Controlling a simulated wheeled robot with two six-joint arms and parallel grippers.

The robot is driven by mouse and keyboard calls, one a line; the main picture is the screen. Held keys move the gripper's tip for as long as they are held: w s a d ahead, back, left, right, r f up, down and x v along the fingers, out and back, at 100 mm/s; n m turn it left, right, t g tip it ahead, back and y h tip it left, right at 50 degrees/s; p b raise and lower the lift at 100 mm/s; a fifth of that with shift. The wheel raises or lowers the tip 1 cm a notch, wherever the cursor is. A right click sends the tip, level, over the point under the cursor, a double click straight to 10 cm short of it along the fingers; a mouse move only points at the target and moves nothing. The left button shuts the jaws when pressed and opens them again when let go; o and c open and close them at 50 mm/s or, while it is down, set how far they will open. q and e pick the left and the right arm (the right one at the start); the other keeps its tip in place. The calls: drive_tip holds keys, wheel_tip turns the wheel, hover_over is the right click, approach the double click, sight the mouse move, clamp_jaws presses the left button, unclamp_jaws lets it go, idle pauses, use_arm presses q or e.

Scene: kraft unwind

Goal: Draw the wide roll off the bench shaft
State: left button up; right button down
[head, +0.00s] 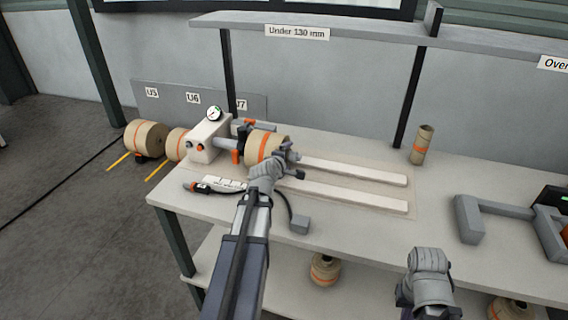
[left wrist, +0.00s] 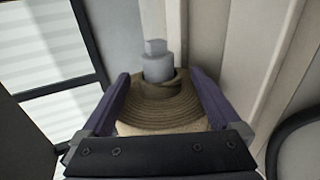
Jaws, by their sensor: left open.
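The wide kraft roll (head: 262,147) with orange bands sits on the bench shaft, which sticks out from a white housing (head: 208,138). The shaft's grey end (head: 293,156) shows to the right of the roll. My left gripper (head: 276,166) is at the roll's near right side, its fingers mostly hidden in the head view. In the left wrist view the open fingers (left wrist: 160,85) stand on either side of the roll's wound face (left wrist: 165,108), and the shaft end (left wrist: 157,62) points out beyond it. Whether the fingers touch the roll cannot be told. My right gripper (head: 428,275) is low at the right, its fingers not clear.
Two pale rails (head: 350,171) run right from the shaft along the bench (head: 360,235). A grey bracket (head: 468,220) lies right. A shelf (head: 375,42) hangs above.

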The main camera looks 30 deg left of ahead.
use_arm(q)
drive_tip(key=x, duration=0.2)
drive_tip(key=shift+w+a+f+b, duration=0.1)
drive_tip(key=shift+w+b, duration=0.15)
drive_tip(key=shift+b, duration=0.05)
clamp_jaws()
idle(0.6)
drive_tip(key=c, duration=0.7)
unclamp_jaws()
clamp_jaws()
